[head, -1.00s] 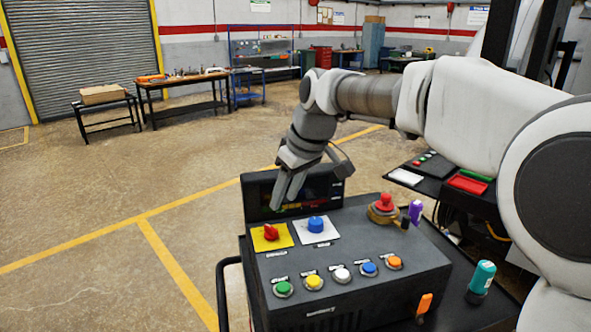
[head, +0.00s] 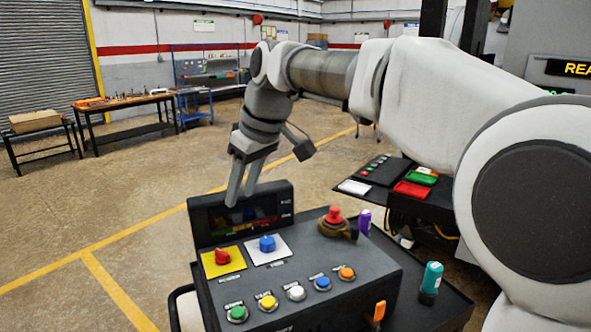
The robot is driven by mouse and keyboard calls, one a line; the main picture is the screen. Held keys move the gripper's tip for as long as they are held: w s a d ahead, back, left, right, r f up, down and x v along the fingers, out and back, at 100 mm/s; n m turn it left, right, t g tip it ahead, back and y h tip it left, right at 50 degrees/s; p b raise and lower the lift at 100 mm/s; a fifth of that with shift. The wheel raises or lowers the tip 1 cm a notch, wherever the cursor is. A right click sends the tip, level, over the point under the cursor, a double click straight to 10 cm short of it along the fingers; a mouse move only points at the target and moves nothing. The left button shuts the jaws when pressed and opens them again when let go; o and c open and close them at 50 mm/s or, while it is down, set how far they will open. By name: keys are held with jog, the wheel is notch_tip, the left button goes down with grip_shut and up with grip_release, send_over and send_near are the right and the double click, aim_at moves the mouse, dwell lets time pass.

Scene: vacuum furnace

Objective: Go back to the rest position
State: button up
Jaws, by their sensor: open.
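My gripper (head: 240,193) hangs at the end of my arm, fingers pointing down, in front of the dark display screen (head: 222,217) at the back of the control box. Its fingers show close together from this side and hold nothing that I can see. They are above and behind the red knob (head: 222,257) on its yellow plate and the blue knob (head: 267,244) on its white plate, apart from both. The control box (head: 330,262) also bears a red mushroom button (head: 334,216) and a front row of coloured buttons (head: 296,292).
A purple item (head: 365,221), a teal bottle (head: 431,279) and an orange-handled item (head: 379,312) stand around the box on the dark cart. A side shelf with red (head: 412,189) and green trays lies to the right. Open floor (head: 120,222) is at the left; workbenches stand far back.

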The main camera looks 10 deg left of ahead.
jog(key=s+d+f+m+t+h, duration=0.1)
jog(key=s+d+m, duration=0.25)
jog(key=d, duration=0.65)
jog(key=s+d+f+m+t+h, duration=0.1)
jog(key=s+d+m+t+h, duration=0.3)
jog(key=d, duration=0.6)
jog(key=s+d+f+m+g+y, duration=0.1)
jog(key=s+d+f+m, duration=0.4)
jog(key=s+d+f, duration=0.3)
jog(key=s+d, duration=0.4)
jog(key=shift+s+d+f+m, duration=0.15)
jog(key=shift+s+d+m, duration=0.1)
jog(key=shift+d+m, duration=0.15)
